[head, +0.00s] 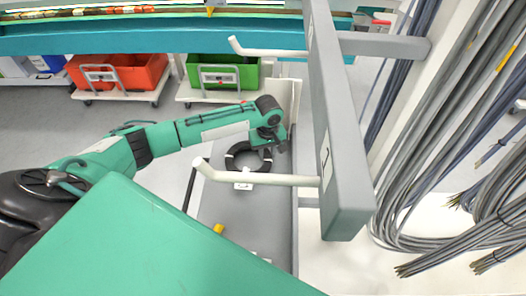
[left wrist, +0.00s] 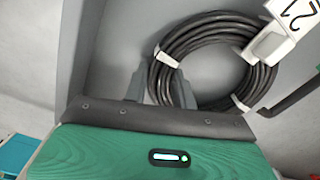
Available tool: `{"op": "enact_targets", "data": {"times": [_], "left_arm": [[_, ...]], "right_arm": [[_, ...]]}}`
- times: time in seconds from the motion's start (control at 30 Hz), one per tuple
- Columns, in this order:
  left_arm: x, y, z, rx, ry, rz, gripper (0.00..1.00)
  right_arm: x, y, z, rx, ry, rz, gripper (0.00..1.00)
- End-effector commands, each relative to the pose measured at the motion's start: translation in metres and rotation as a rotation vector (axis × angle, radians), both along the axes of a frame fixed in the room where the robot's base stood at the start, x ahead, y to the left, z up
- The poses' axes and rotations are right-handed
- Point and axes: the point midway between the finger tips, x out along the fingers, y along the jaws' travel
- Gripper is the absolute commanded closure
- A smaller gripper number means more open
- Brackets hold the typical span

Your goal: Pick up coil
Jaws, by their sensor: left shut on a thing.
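A dark coil (head: 238,153) of cable with white ties lies in a grey tray in the head view, below my left gripper (head: 270,146). In the left wrist view the coil (left wrist: 212,32) fills the upper middle, with a white tag (left wrist: 290,18) at its right. The left gripper's grey fingers (left wrist: 161,88) are at the near left side of the coil, shut on its cable strands. Part of the coil is hidden behind the gripper. My right gripper is not in view.
A grey upright post (head: 338,130) with white pegs (head: 262,179) stands right of my left arm, one peg crossing in front of the tray (head: 240,215). Cable bundles (head: 450,150) hang at the right. Red (head: 140,74) and green (head: 205,68) bins stand on carts behind.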

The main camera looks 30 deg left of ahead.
Motion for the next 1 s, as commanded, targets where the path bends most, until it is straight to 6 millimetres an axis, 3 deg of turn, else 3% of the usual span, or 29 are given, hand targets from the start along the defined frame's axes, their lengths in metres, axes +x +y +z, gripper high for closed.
{"op": "enact_targets", "data": {"times": [0.27, 0.7, 1.0], "left_arm": [[0.001, 0.000, 0.040, -0.001, -0.006, -0.001, 1.00], [0.001, 0.000, 0.147, -0.001, -0.006, -0.001, 1.00], [0.001, 0.000, 0.188, -0.001, -0.004, 0.001, 1.00]], "right_arm": [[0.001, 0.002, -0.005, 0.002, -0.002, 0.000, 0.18], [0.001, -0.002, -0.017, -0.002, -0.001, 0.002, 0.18], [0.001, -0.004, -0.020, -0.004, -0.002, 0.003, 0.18]]}}
